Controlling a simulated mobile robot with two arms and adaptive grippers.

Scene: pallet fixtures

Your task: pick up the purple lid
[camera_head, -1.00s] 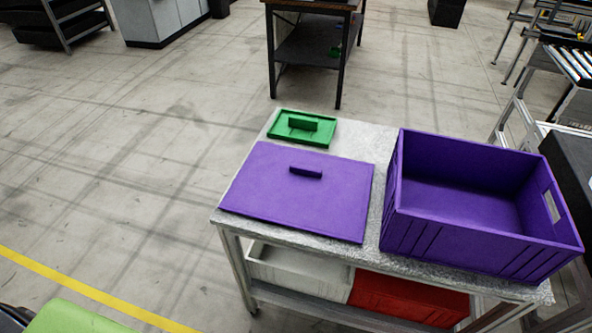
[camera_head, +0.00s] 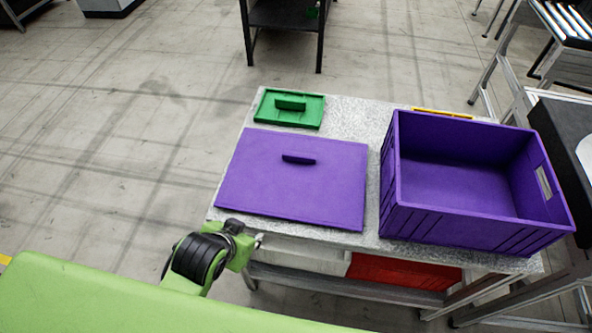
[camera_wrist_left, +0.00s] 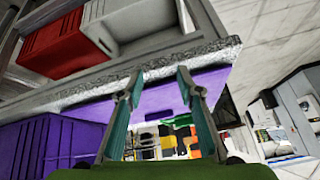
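The purple lid (camera_head: 290,185) lies flat on the grey table (camera_head: 345,115), with its raised handle (camera_head: 299,159) in the middle of the top. The lid also shows in the left wrist view (camera_wrist_left: 158,97), beyond the fingers, with its handle (camera_wrist_left: 181,115). My left gripper (camera_head: 254,241) is at the table's front edge, just in front of the lid's near left corner and apart from the handle. In the left wrist view its two fingers (camera_wrist_left: 160,76) are spread with nothing between them. My right gripper is not in view.
An open purple crate (camera_head: 470,222) stands right of the lid. A small green lid (camera_head: 271,107) lies behind it. A yellow object (camera_head: 442,113) is partly hidden behind the crate. White (camera_head: 300,257) and red (camera_head: 400,271) bins sit on the shelf below. Floor left of the table is clear.

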